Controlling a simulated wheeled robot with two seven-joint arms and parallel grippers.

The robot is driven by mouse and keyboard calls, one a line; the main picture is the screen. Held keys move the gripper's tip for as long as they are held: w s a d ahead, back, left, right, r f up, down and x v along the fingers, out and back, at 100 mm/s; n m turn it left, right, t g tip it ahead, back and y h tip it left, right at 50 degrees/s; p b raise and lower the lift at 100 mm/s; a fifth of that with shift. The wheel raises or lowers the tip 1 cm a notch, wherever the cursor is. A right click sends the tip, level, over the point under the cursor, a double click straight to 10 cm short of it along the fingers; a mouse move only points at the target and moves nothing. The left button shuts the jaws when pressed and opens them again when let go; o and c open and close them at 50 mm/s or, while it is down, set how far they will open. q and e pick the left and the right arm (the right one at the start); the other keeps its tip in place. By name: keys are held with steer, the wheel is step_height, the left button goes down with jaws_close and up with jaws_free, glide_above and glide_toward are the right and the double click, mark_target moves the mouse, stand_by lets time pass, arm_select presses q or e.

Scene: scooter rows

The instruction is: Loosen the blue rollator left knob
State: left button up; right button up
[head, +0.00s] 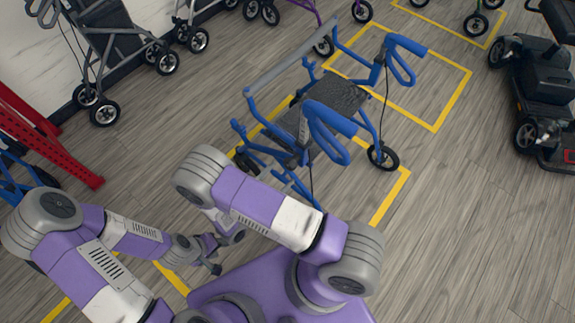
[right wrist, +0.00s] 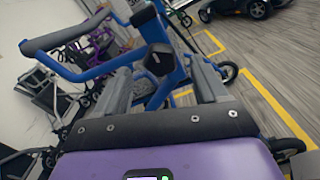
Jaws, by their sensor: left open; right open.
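The blue rollator (head: 338,93) stands on the floor in the middle of the head view, with two blue handles and a dark seat. In the right wrist view a black knob (right wrist: 160,60) sits on a blue upright of the frame. It lies between the two grey fingers of my right gripper (right wrist: 163,75), which is open. I cannot tell whether the fingers touch the knob. In the head view my right gripper is hidden behind my arm. My left gripper (head: 211,255) is open and empty, low and left of the rollator.
A grey rollator (head: 105,45) stands at the upper left wall. A red rack part (head: 45,140) lies at the left. A dark mobility scooter (head: 545,85) stands at the right. Yellow floor lines (head: 455,98) mark bays. The floor right of the blue rollator is clear.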

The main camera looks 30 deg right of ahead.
mark_target(288, 167)
steer(key=shift+x, duration=2.8)
steer(key=shift+a, duration=0.1)
steer(key=c, duration=1)
steer(key=shift+o, duration=0.2)
